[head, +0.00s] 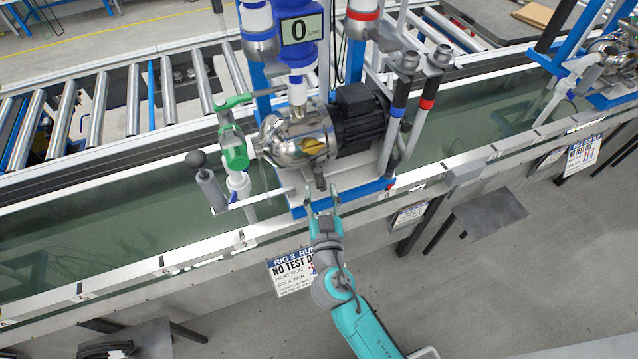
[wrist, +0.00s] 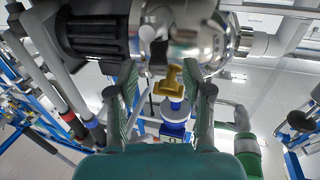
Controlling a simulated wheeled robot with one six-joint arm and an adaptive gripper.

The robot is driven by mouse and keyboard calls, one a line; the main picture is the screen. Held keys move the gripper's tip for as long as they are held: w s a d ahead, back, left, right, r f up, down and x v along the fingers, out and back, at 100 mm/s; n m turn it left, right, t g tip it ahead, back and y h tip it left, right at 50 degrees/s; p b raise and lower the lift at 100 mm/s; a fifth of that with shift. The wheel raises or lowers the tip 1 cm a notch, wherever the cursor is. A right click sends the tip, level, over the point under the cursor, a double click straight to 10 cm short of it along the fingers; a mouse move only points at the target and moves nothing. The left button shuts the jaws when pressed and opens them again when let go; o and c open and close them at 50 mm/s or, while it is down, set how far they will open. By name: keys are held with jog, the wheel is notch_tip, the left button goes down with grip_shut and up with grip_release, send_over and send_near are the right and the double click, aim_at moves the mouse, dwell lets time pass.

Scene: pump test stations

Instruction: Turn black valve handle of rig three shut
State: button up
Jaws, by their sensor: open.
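Rig three's steel pump (head: 295,135) has a black motor (head: 358,120) and stands on a blue-edged base above the trough; a "RIG 3" sign hangs below. A small dark grey, handle-like part (head: 320,174) sticks out low on the pump's front; a dark stub (wrist: 158,50) also shows in the wrist view. I cannot tell for sure which dark part is the valve handle. My gripper (head: 322,198) is open, empty, in front of the pump base, fingers pointing toward the dark part.
A green valve (head: 235,148) and a grey upright with a dark ball top (head: 196,158) stand left of the pump. Pipes with blue and red bands (head: 425,105) rise at its right.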

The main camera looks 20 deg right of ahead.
aim_at(321, 188)
jog(key=shift+x, duration=1.5)
grip_shut()
